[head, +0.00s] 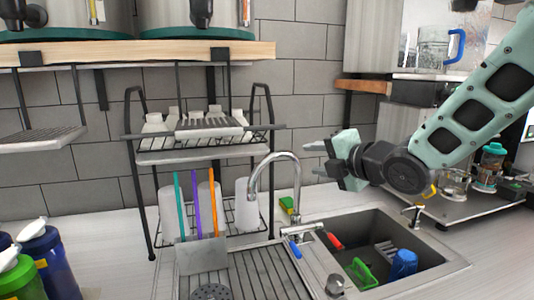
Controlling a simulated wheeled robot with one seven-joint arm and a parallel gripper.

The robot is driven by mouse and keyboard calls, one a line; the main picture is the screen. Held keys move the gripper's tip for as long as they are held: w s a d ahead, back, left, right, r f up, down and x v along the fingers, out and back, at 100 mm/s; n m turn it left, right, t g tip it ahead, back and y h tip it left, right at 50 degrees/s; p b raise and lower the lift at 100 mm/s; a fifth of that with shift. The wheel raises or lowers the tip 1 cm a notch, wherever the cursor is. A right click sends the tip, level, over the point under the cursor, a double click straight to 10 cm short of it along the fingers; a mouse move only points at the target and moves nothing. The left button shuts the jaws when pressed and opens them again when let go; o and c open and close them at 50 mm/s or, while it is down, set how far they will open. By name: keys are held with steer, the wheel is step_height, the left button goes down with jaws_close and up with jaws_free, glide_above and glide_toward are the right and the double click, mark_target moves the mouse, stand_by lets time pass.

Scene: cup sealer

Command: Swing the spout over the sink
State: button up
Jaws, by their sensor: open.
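The chrome faucet stands at the back left corner of the sink. Its curved spout (273,163) arches up and its outlet end hangs to the left, over the ribbed drainboard side rather than the basin. The sink (446,263) has a dark basin to the right of the faucet. My gripper (318,160) is open and empty, in the air right of the spout and above the back of the sink. Its fingers point left toward the spout, with a visible gap between them and it.
The basin holds a blue cup (403,264), a green item (361,273) and a red-handled item (333,240). A black wire rack (139,200) with cups and straws stands left of the faucet. A wooden shelf (130,52) overhangs the upper left.

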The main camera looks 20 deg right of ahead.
mark_target(274, 158)
steer(key=p+x, duration=0.5)
steer(key=x, duration=1)
steer(key=shift+w+a+r+p, duration=0.1)
steer(key=shift+w+p, duration=0.15)
steer(key=shift+p, duration=0.1)
steer(key=shift+w+a+f, duration=0.15)
steer(key=shift+w+f, duration=0.1)
steer(key=shift+w, duration=0.2)
jaws_close()
